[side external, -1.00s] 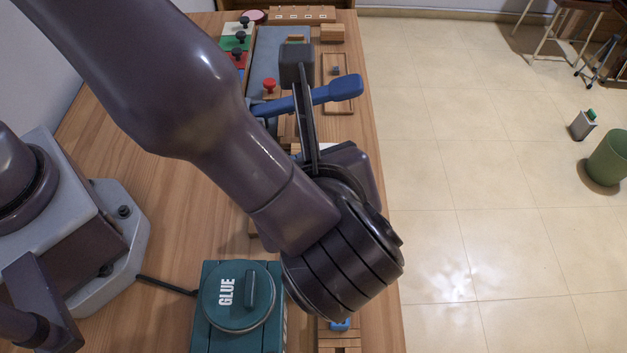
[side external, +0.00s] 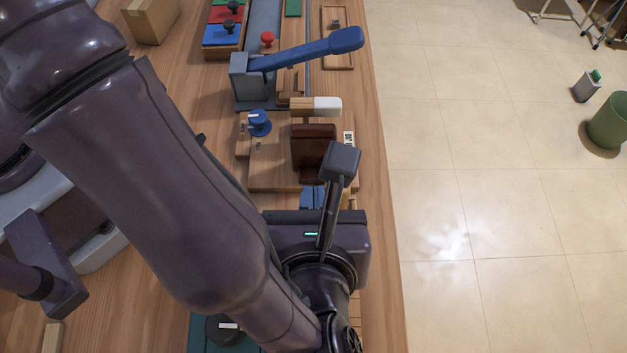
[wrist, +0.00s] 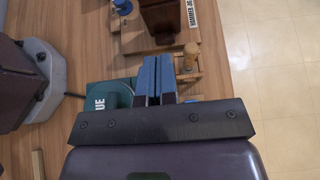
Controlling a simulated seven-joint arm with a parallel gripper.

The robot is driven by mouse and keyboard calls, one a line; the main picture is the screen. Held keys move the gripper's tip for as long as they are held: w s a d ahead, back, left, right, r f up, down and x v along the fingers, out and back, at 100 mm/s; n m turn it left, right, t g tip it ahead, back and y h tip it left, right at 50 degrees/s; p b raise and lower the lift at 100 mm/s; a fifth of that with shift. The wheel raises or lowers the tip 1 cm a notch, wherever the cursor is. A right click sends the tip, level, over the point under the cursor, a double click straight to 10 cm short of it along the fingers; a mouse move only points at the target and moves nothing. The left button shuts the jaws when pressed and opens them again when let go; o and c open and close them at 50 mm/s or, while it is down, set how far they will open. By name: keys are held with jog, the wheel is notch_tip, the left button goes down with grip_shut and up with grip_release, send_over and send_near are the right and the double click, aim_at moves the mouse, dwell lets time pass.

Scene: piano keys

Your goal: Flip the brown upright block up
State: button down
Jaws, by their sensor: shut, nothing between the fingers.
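A dark brown upright block (side external: 313,148) stands on a light wooden base in the side view. It also shows at the top of the wrist view (wrist: 162,18), its upper end cut off by the frame. My gripper (side external: 313,196) is just in front of the block, on the near side of it in the side view. In the wrist view its two blue fingers (wrist: 156,64) lie side by side, shut and empty, pointing toward the block. A gap shows between the fingertips and the block there.
A blue lever (side external: 310,52) and a white-ended wooden piece (side external: 315,106) lie beyond the block. A blue knob (side external: 259,122) is to its left. A wooden peg (wrist: 190,55) stands right of my fingers. A green glue container (wrist: 108,93) is at left.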

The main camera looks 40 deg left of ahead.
jog(key=x, duration=0.5)
jog(key=r+x, duration=0.1)
jog(key=x, duration=0.4)
jog(key=shift+w+a+r, duration=0.1)
jog(key=shift+w+a, duration=0.65)
jog(key=shift+a, duration=0.05)
jog(key=shift+w+a, duration=1.45)
jog(key=shift+w, duration=0.05)
jog(key=s+d, duration=0.3)
jog(key=shift+s+d, duration=0.25)
send_near(313, 133)
jog(key=v, duration=0.3)
jog(key=shift+s+d, duration=0.15)
